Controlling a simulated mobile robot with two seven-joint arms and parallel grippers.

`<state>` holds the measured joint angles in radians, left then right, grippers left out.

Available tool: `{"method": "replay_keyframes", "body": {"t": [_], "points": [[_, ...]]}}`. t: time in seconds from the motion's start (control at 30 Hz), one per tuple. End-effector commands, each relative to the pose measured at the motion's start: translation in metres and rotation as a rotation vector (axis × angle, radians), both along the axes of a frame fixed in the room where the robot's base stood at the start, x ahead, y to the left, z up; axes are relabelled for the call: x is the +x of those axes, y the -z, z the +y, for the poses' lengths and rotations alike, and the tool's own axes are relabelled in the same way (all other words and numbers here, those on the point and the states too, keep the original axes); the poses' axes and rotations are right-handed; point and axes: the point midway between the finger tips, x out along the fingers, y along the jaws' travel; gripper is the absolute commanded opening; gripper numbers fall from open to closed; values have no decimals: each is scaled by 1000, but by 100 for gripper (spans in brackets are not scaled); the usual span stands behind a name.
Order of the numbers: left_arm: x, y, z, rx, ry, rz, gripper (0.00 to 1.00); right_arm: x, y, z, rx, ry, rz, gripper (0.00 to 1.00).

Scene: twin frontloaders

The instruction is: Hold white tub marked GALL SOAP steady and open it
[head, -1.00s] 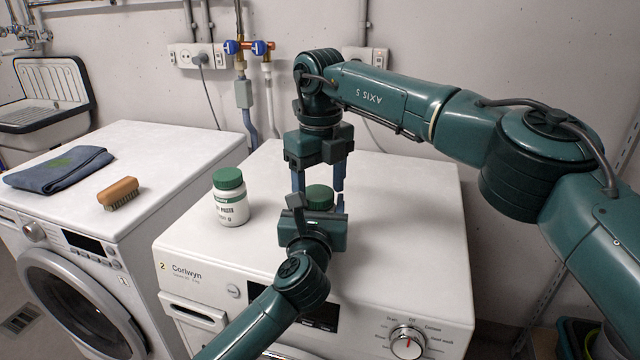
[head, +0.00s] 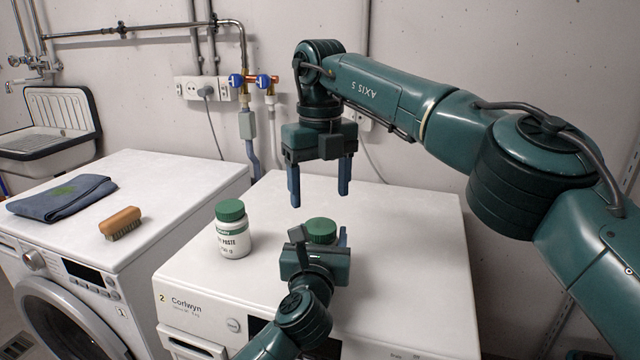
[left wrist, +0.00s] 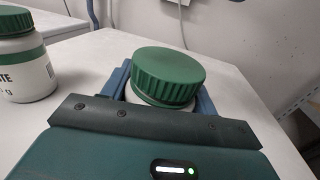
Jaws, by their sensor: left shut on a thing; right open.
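A white tub with a green ribbed lid (head: 321,230) stands on the right-hand washing machine, mostly hidden behind my left gripper (head: 326,240). In the left wrist view its green lid (left wrist: 168,75) sits on top, with a little of the white body below. No label shows on this tub, and I cannot tell whether the lid is loose. My left gripper is shut on the tub's body, a finger on either side. My right gripper (head: 320,190) is open and empty, pointing down above the tub, clear of the lid.
Another white tub with a green lid (head: 232,240), its label partly reading PASTE, stands to the left on the same machine top (head: 400,215). The left-hand machine (head: 180,175) bears a folded blue cloth (head: 62,195) and a brush (head: 121,222). Pipes and the wall stand behind.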

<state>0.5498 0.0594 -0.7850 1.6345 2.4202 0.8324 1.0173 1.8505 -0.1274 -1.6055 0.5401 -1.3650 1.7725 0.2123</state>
Motion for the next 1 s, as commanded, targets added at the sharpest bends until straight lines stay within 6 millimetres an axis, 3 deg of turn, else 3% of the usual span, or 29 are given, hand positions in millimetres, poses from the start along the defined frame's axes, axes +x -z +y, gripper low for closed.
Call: {"method": "replay_keyframes", "body": {"t": [0.2,0.4,0.77,1.0], "points": [[0,-1,0,0,0,-2,0,0,37,-1,-1,-1,3,70],[0,-1,0,0,0,-2,0,0,58,-1,-1,1,0,70],[0,-1,0,-1,1,-2,0,0,64,-1,-1,0,0,70],[0,-1,0,-1,1,-2,0,0,64,-1,0,0,0,51]]}}
